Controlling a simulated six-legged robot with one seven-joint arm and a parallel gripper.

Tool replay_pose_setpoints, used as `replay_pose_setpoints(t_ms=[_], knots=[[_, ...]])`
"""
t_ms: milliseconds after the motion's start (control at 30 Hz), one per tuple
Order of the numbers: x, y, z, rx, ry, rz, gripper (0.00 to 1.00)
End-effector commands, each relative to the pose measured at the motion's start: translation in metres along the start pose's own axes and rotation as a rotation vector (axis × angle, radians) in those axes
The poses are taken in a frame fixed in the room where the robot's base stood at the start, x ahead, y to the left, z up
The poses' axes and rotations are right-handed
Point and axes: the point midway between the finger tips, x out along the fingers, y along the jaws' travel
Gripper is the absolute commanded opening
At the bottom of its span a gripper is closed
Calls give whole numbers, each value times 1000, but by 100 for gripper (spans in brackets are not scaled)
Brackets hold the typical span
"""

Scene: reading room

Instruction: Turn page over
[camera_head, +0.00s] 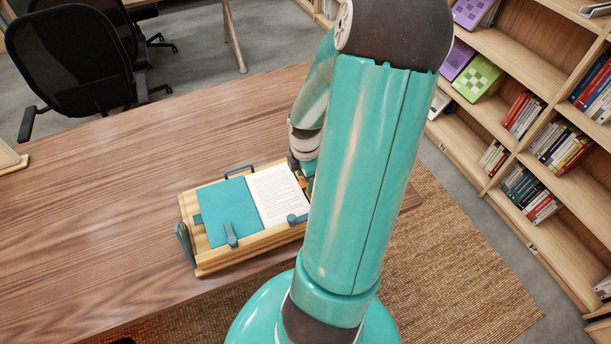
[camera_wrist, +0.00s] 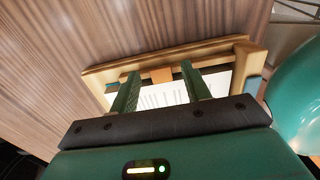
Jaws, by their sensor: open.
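A book lies open on a wooden stand (camera_head: 218,265) on the table. Its left side is a plain teal sheet (camera_head: 222,205), and its right side is a white page (camera_head: 275,192) with printed lines. The white page also shows in the wrist view (camera_wrist: 165,97). An orange tab (camera_wrist: 161,75) sits at the page's edge by the stand's wooden rim. My gripper (camera_wrist: 160,73) is open, with one finger on each side of the tab in that view. Whether the fingers touch the page or tab, I cannot tell. In the head view my arm hides most of my gripper and the page's right edge.
The wooden table (camera_head: 110,215) is clear to the left. A black chair (camera_head: 70,60) stands behind it. Bookshelves (camera_head: 520,150) stand at the right.

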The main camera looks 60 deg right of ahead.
Motion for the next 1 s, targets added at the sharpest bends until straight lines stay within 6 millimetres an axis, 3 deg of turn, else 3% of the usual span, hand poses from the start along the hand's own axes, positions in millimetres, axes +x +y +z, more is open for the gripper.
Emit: replay_pose_setpoints(t_ms=[200,433,1000], knots=[[0,0,0,0,0,0,45],[0,0,0,1,0,0,0],[-10,6,7,-2,-59,2,0]])
